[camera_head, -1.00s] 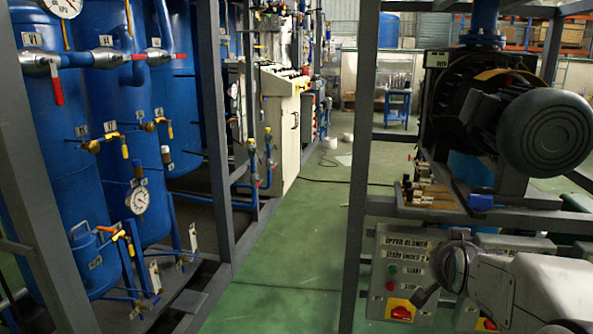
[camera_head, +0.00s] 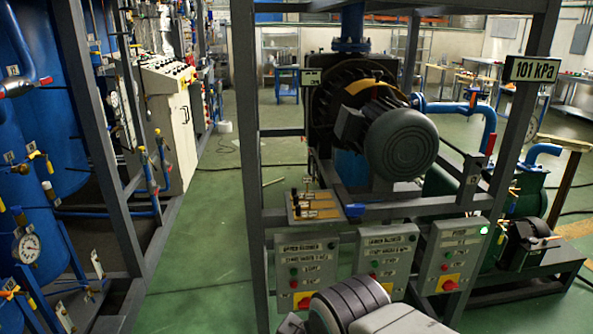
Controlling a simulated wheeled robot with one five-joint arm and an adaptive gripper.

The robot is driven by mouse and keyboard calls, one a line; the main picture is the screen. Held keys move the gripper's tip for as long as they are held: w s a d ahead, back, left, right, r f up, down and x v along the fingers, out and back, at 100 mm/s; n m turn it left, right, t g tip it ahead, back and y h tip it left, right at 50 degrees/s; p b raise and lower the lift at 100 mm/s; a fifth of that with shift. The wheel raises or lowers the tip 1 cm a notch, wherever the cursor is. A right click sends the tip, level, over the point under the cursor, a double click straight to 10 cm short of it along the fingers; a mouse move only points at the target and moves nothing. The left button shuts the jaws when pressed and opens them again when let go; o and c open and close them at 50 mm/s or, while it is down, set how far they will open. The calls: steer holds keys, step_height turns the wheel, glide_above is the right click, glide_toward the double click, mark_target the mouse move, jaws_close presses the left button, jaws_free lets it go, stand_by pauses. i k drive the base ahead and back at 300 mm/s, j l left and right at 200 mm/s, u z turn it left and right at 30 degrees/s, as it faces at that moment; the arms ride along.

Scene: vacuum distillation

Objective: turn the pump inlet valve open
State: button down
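A lever with a red handle (camera_head: 490,143) stands upright by the blue pipe (camera_head: 488,115) that runs down towards the green pump (camera_head: 518,205) at the right. It looks like the pump inlet valve, but I cannot be sure. A frame post partly hides the pipework there. My arm enters at the bottom centre, with a ribbed grey link in front of the control boxes. A dark tip, likely part of my gripper (camera_head: 292,324), shows at the bottom edge, well apart from the red handle. Its fingers are mostly hidden, so their opening cannot be told.
A grey steel frame (camera_head: 252,160) carries a large motor (camera_head: 400,144) and control boxes (camera_head: 304,268) with red switches. A gauge display (camera_head: 533,70) reads 101 kPa. Blue tanks (camera_head: 40,110) stand at the left. Green floor (camera_head: 205,235) is clear between them.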

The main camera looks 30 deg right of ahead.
mark_target(492, 140)
steer(key=z, duration=1.95)
